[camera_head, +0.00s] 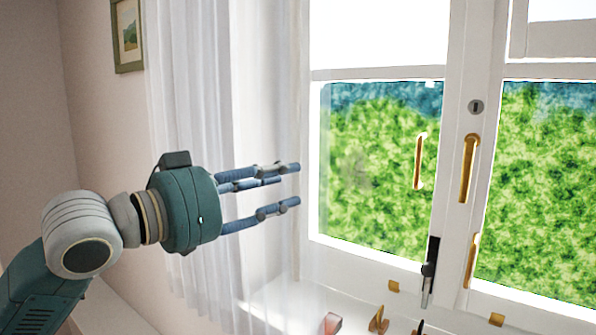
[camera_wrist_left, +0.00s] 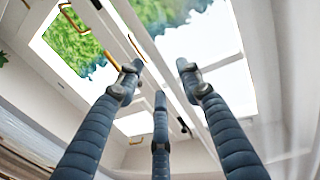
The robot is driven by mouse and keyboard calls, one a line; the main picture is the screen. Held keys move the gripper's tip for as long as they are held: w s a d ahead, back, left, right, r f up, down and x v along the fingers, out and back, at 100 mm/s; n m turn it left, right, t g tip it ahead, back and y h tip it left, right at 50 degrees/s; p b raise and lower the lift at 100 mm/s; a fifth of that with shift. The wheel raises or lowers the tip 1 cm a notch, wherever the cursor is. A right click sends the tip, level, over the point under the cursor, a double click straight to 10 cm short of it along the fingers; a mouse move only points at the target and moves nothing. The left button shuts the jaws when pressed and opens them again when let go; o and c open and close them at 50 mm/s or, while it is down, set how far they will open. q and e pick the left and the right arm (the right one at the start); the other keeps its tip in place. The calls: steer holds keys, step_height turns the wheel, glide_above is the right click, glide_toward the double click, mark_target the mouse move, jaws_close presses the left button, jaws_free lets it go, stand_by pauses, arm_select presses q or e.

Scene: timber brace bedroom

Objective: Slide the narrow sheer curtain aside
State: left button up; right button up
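The sheer white curtain (camera_head: 192,85) hangs in soft vertical folds at the left side of the window, in the head view. Its lower part passes behind my left gripper and falls toward the sill. My left gripper (camera_head: 292,186) points right in front of the curtain, with its blue fingers spread apart and nothing seen between them. Whether the fingers touch the cloth is not clear. In the left wrist view the same gripper (camera_wrist_left: 160,75) shows three separate fingers, open and empty, with the window beyond. My right gripper is in neither view.
The white window frame (camera_head: 455,130) has brass handles (camera_head: 468,168) and a dark latch (camera_head: 430,270). Small items, including a pinkish block (camera_head: 332,323) and a wooden piece (camera_head: 378,320), lie near the sill. A framed picture (camera_head: 127,35) hangs on the left wall.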

mark_target(295, 181)
arm_select(q)
steer(key=shift+p+x, duration=0.5)
steer(key=shift+x, duration=1.65)
steer(key=shift+c, duration=0.5)
jaws_close()
